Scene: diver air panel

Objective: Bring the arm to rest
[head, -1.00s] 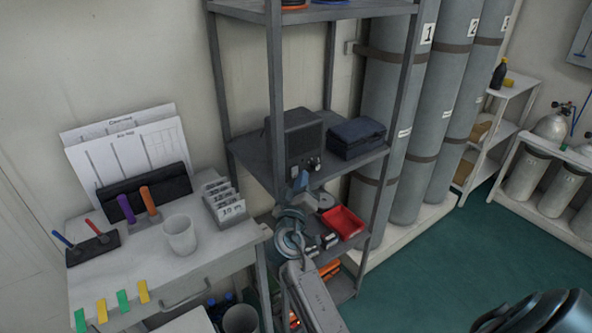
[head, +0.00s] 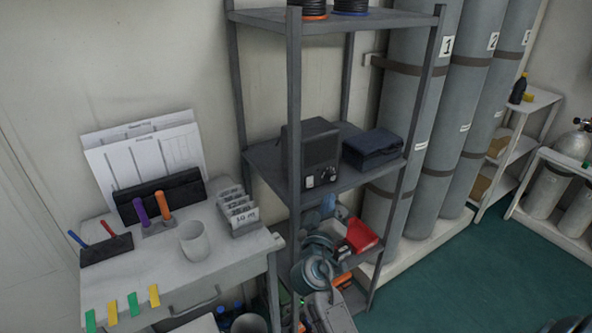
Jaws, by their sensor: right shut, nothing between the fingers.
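My right arm comes up from the bottom middle of the head view, in front of the dark metal shelf rack (head: 293,120). My right gripper (head: 326,206) shows small and partly hidden at the end of this arm, just below the rack's middle shelf. It is shut and holds nothing. My left gripper is not in view.
A black box with knobs (head: 312,155) and a dark blue case (head: 373,147) sit on the middle shelf. A red bin (head: 360,235) is just right of my gripper. Left is a desk (head: 150,262) with a white cup (head: 193,240). Green floor (head: 440,285) is clear at right.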

